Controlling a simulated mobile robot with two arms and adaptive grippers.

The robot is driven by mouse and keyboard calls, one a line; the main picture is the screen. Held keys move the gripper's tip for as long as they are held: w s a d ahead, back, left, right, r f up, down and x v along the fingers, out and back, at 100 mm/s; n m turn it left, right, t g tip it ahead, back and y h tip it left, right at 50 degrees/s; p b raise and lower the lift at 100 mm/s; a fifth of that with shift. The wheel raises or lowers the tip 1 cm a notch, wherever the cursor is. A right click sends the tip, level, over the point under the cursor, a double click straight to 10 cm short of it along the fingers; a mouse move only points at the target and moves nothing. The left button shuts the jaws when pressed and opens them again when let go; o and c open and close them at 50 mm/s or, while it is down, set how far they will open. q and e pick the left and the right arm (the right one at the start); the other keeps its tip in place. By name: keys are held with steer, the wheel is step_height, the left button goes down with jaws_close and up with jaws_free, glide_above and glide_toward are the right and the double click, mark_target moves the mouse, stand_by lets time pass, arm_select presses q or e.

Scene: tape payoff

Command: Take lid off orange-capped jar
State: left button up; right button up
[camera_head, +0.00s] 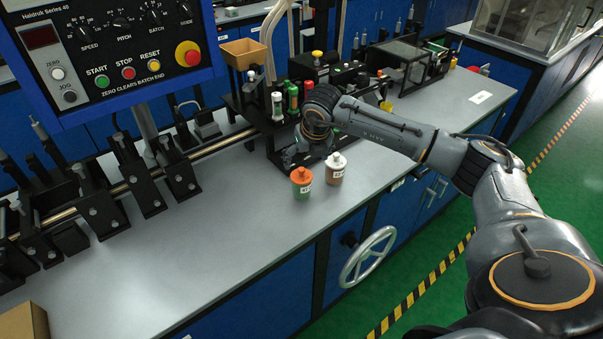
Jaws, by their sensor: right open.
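The orange-capped jar (302,187) stands upright on the grey bench, with its orange lid (301,175) on top and a pale label on its greenish body. A white-capped jar (335,170) with a brownish body stands just right of it. My right arm comes in from the right, and my right gripper (289,159) hangs above and behind the orange-capped jar, apart from it. It is open and appears empty; its fingers are small and dark here. My left gripper is not in view.
A control panel (110,50) with buttons fills the upper left. Black roller brackets (130,175) line a rail at left. A black rack with small bottles (292,95) stands behind my gripper. The bench front (200,270) is clear. A handwheel (368,257) sticks out below the bench edge.

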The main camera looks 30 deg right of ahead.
mark_target(301, 169)
steer(key=shift+w+a+f+p, duration=0.1)
steer(key=shift+w+f+p, duration=0.1)
steer(key=shift+f+p, duration=0.2)
steer(key=p+x, duration=0.1)
steer(key=x, duration=0.4)
steer(key=shift+a+p, duration=0.2)
steer(key=shift+p, duration=0.2)
steer(key=c, duration=1)
